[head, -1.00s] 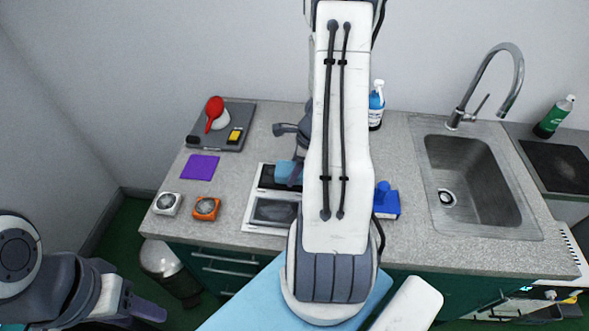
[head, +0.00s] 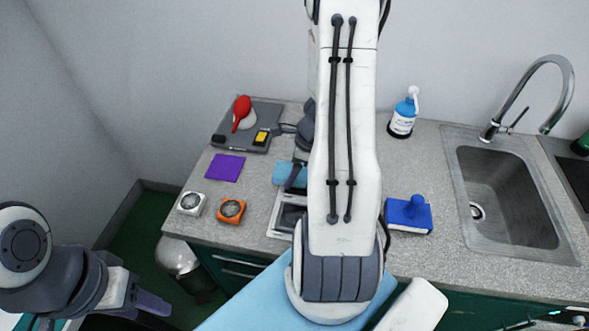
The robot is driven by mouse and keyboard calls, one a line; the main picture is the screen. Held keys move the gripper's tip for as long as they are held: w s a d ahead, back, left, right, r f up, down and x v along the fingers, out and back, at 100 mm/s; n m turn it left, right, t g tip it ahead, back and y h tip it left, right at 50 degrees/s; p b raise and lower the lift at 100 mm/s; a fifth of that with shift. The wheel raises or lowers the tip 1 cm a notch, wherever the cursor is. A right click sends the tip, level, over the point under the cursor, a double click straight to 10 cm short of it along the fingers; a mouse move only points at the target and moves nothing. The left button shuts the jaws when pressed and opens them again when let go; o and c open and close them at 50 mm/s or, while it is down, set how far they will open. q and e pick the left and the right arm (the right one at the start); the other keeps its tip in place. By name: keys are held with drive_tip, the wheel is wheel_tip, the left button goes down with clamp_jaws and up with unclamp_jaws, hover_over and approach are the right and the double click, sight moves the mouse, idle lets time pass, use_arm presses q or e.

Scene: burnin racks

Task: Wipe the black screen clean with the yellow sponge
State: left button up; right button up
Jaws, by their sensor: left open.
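A small yellow block with dark edges (head: 262,137), which looks like the sponge, lies on the dark grey tray (head: 223,141) at the back left of the counter. The black screen (head: 288,217) sits in a pale frame at the counter's front middle; my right arm hides its right part. A light blue piece (head: 287,173) covers the area behind it, with a dark finger of my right gripper (head: 297,176) over it. Whether that gripper grips it is hidden. My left gripper (head: 152,304) is open and empty at the lower left, off the counter and well away from the sponge.
A red-handled object (head: 241,112) also lies on the tray. A purple cloth (head: 226,168), a white gauge (head: 190,203) and an orange gauge (head: 231,210) lie left of the screen. A blue block (head: 409,216), a spray bottle (head: 403,115) and a sink (head: 508,200) are to the right.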

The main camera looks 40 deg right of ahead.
sight(289, 170)
drive_tip(key=shift+a+p+v, duration=0.2)
drive_tip(key=shift+p+v, duration=0.15)
drive_tip(key=shift+v, duration=0.85)
drive_tip(key=shift+w+r+p, duration=0.15)
drive_tip(key=shift+r+p, duration=0.2)
drive_tip(key=shift+r, duration=0.1)
drive_tip(key=shift+w+d+r+p, duration=0.1)
drive_tip(key=shift+r+p, duration=0.2)
drive_tip(key=shift+p, duration=0.1)
wheel_tip(289, 170, up, 4)
drive_tip(key=p, duration=0.3)
drive_tip(key=shift+f+p, duration=0.1)
drive_tip(key=shift+p, duration=0.2)
use_arm(q)
wheel_tip(289, 170, up, 7)
drive_tip(key=shift+d, duration=0.2)
drive_tip(key=shift+s+f, duration=0.1)
drive_tip(key=shift+f, duration=0.05)
